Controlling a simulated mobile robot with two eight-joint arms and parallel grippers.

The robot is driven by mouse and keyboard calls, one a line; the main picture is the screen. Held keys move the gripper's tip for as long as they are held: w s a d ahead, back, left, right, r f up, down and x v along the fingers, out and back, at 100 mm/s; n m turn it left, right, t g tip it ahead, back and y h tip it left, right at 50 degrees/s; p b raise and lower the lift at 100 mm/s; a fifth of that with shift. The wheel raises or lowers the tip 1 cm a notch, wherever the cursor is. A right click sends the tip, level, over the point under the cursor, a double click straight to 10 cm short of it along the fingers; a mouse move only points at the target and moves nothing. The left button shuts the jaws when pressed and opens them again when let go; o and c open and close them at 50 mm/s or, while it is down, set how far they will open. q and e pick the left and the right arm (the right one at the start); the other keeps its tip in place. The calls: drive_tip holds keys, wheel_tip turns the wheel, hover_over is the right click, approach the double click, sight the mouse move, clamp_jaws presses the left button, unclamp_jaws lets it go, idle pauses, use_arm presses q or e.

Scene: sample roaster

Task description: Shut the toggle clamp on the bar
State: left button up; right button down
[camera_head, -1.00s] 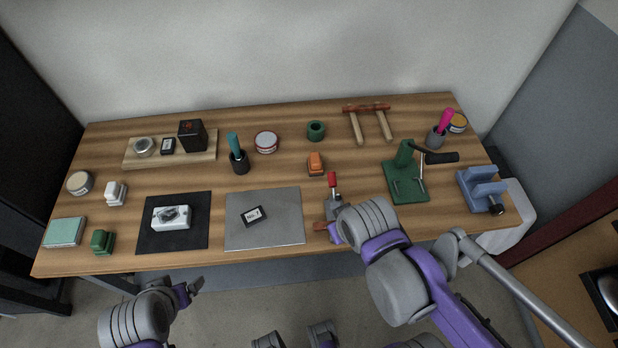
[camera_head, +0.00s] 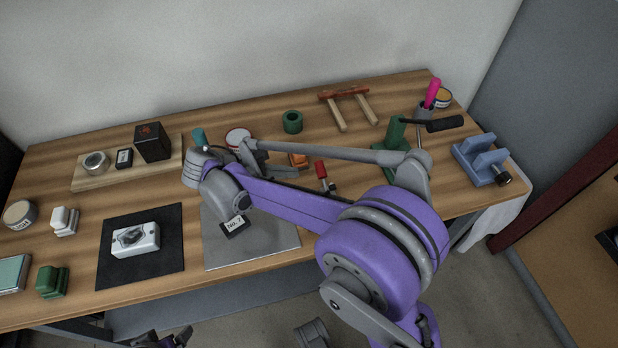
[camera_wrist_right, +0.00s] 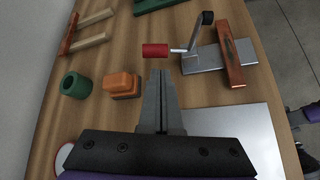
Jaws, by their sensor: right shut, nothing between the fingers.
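The toggle clamp has a red handle (camera_wrist_right: 155,50), a metal lever and a grey base plate (camera_wrist_right: 218,58). A black-tipped arm (camera_wrist_right: 207,18) stands out above the plate, apparently clear of the bar. The reddish-brown bar (camera_wrist_right: 233,55) lies across the plate. In the head view the clamp's red handle (camera_head: 321,169) shows, but my right arm hides most of the rest. My right gripper (camera_wrist_right: 160,76) is shut and empty, its tips pointing at the red handle with a small apparent gap. My left gripper (camera_head: 182,336) is partly cut off at the bottom edge.
An orange block (camera_wrist_right: 122,85) and a green ring (camera_wrist_right: 76,85) stand near the right gripper. A grey mat (camera_head: 270,252) with a labelled tag lies below the arm. A green press (camera_head: 396,133) and a blue vise (camera_head: 482,160) stand to the right.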

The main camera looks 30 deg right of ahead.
sight(324, 173)
drive_tip(key=shift+w+a+f+n+h+b, duration=0.25)
drive_tip(key=shift+w+a+f+h, duration=0.15)
drive_tip(key=shift+w+f, duration=0.15)
drive_tip(key=shift+w+a+f+n+h+b, duration=0.15)
drive_tip(key=shift+w+a+f+h+b, duration=0.15)
drive_tip(key=shift+w+f, duration=0.25)
use_arm(q)
drive_tip(key=shift+f, duration=0.95)
use_arm(e)
drive_tip(key=b+x, duration=0.1)
drive_tip(key=x, duration=0.9)
drive_tip(key=shift+s, duration=0.1)
use_arm(q)
drive_tip(key=shift+w+f, duration=0.1)
drive_tip(key=shift+f, duration=0.85)
